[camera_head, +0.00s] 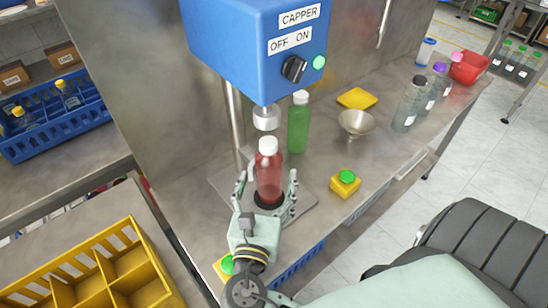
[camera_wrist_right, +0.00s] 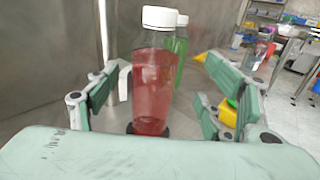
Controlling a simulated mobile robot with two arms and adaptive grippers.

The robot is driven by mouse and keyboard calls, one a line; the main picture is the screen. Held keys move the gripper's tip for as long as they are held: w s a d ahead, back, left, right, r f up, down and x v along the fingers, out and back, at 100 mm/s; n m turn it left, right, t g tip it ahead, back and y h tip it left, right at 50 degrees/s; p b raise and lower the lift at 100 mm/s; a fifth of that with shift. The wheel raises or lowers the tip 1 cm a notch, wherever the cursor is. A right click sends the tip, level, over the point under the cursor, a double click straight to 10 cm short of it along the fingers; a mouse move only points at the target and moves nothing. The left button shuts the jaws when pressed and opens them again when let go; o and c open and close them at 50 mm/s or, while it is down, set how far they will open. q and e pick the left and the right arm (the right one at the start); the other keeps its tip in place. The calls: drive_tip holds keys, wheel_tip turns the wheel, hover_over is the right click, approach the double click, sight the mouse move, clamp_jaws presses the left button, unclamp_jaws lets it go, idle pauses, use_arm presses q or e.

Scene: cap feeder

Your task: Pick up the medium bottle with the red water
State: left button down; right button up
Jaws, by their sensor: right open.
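The medium bottle with red water (camera_head: 269,175) stands upright on the black round seat of the capper's metal base plate, under the capper head, with a white cap on. It also shows in the right wrist view (camera_wrist_right: 153,82), between the fingers. My right gripper (camera_head: 267,185) is open, with one finger on each side of the bottle. A gap shows between each finger and the bottle in the right wrist view. The blue capper (camera_head: 240,40) stands above, its grey chuck (camera_head: 266,117) just over the white cap. My left gripper is not in view.
A green bottle (camera_head: 298,125) stands behind the red one. A yellow box with a green button (camera_head: 345,183) sits to the right. A funnel (camera_head: 354,123), yellow tray (camera_head: 357,98) and several bottles stand farther back. A yellow crate (camera_head: 130,270) is at the lower left.

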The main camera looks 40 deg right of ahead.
sight(266, 170)
drive_tip(key=shift+w+d+r, duration=0.2)
drive_tip(key=shift+w+r, duration=0.05)
drive_tip(key=shift+w, duration=0.05)
drive_tip(key=shift+r, duration=0.2)
drive_tip(key=p+x, duration=0.1)
drive_tip(key=x, duration=0.1)
drive_tip(key=shift+w+r, duration=0.15)
drive_tip(key=shift+w, duration=0.3)
drive_tip(key=x, duration=0.2)
drive_tip(key=shift+w+d+p, duration=0.2)
drive_tip(key=shift+p, duration=0.15)
drive_tip(key=shift+w+d+f, duration=0.15)
drive_tip(key=shift+d+f, duration=0.05)
drive_tip(key=shift+c, duration=0.2)
drive_tip(key=c, duration=1.7)
clamp_jaws()
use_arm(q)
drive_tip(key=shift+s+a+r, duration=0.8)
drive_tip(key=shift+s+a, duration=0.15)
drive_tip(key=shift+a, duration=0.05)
use_arm(e)
drive_tip(key=shift+r, duration=0.1)
